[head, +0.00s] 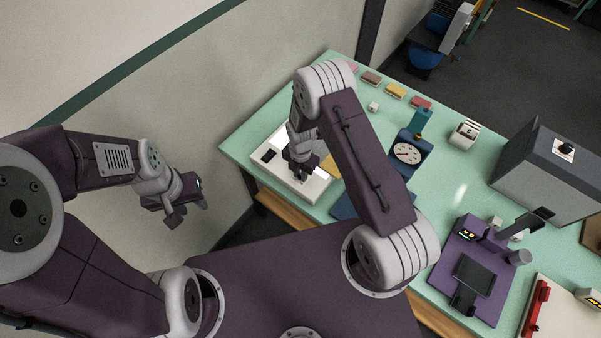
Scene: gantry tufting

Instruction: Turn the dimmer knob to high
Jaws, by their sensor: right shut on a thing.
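A white box (267,177) with a lit top and a small black switch (268,156) sits at the left end of the green table. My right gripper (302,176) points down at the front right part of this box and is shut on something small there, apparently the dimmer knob. The fingers cover the knob, so its pointer and setting are hidden. My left gripper (189,213) hangs left of the table, with its fingers apart and empty, well away from the box.
My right arm spans the table. A blue dial gauge (407,153) stands to its right. A purple device (474,262) and a grey cabinet (545,170) with a black knob (566,148) are further right. Several coloured blocks (396,91) line the back edge.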

